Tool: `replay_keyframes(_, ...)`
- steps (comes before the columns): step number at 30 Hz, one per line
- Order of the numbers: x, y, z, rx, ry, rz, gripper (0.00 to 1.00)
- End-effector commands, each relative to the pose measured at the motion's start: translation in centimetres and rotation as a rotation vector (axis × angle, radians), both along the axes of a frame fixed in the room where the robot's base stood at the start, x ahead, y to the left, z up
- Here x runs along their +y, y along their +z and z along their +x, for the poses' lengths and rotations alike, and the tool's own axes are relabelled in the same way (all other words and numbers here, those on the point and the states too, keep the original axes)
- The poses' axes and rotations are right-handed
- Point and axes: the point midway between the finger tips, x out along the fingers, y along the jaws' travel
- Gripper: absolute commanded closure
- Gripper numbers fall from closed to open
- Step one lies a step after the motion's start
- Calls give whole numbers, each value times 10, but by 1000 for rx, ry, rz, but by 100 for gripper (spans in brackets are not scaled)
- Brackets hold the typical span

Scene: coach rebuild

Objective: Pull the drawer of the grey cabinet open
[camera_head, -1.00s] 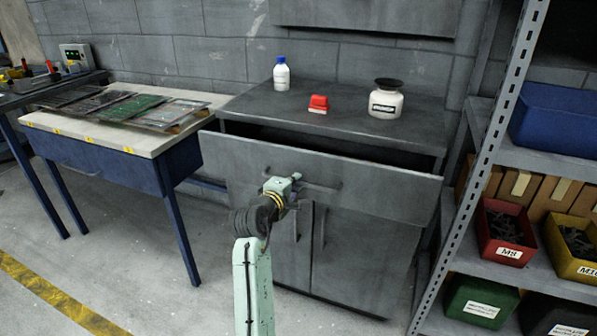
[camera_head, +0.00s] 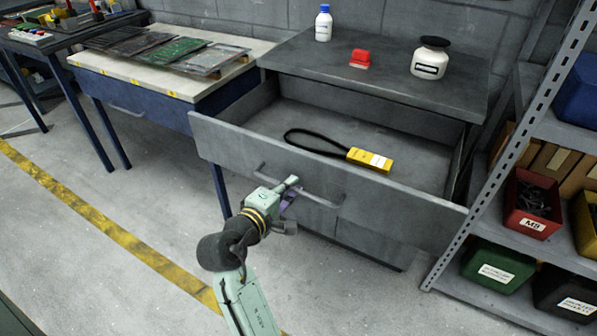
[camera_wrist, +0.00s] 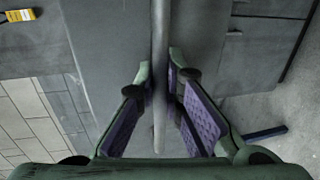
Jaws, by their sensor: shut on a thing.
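The grey cabinet (camera_head: 370,82) stands against the wall, and its wide top drawer (camera_head: 228,146) is pulled well out. Inside the drawer lies a yellow device (camera_head: 370,159) with a black cable loop (camera_head: 312,147). My gripper (camera_head: 292,190) is at the drawer's bar handle (camera_head: 318,199), left of the middle of the drawer front. In the wrist view the handle (camera_wrist: 160,125) runs between the purple-padded fingers of my gripper (camera_wrist: 160,75), which are shut on it. The drawer's back corners are partly hidden under the cabinet top.
On the cabinet top stand a blue-capped bottle (camera_head: 323,24), a red block (camera_head: 361,58) and a white jar (camera_head: 430,60). A shelf rack (camera_head: 500,155) with bins stands close on the right. A workbench (camera_head: 150,80) is on the left. The floor (camera_head: 100,260) in front is clear.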

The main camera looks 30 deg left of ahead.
Motion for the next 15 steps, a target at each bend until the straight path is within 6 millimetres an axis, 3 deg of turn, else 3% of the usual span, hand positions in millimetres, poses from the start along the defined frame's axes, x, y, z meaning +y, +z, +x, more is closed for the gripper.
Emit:
replay_keyframes(6,0,0,-11,1,-1,0,100)
replay_keyframes(15,0,0,-12,0,-2,0,100)
